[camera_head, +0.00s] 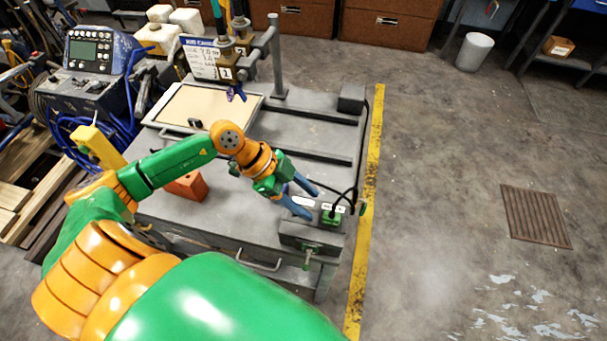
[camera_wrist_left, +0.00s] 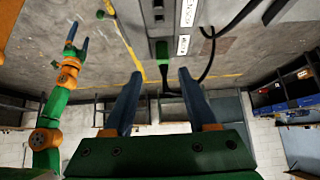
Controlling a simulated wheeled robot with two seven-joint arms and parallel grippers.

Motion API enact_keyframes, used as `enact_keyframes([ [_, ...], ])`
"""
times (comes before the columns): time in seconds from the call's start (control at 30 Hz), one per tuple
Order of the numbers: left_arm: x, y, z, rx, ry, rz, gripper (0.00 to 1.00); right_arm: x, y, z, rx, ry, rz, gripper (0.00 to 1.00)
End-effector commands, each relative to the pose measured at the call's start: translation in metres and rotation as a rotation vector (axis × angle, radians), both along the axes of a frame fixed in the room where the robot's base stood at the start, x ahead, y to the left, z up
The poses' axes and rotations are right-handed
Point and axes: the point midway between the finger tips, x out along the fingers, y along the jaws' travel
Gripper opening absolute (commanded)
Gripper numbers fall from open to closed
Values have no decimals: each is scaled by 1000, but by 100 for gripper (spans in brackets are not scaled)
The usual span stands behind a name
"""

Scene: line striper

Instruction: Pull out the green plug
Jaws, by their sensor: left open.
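The green plug (camera_head: 331,219) sits at the dark grey socket unit near the table's right front corner, with a black cable by it. In the left wrist view the green plug (camera_wrist_left: 164,77) shows between my two fingertips, with a gap on each side. My left gripper (camera_head: 307,203) is open, its blue fingers just left of the plug. I cannot tell exactly how far the fingertips are from the plug in depth. My right gripper (camera_wrist_left: 76,39) shows at the left of the left wrist view, with its blue fingers apart and nothing seen between them.
The grey worktable (camera_head: 230,226) carries a beige panel (camera_head: 205,108), an orange block (camera_head: 187,186), and a vise (camera_head: 309,250) at its front right. A post with tools stands behind. Open floor lies right of the yellow line (camera_head: 371,160).

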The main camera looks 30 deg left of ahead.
Motion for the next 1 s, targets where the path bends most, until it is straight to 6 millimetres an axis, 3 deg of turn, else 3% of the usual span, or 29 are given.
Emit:
enact_keyframes([
  [0.03,2,-6,-15,-4,-5,-2,57,-2,0,-17,0,4,0,97],
  [0.17,6,-20,-32,-4,-5,-2,57,-3,1,-36,1,6,0,97],
  [0.5,13,-43,-52,-5,-2,-1,57,2,2,-37,3,-3,0,97],
  [1.0,13,-44,-54,-3,-2,0,57,2,1,-36,3,-3,0,97],
])
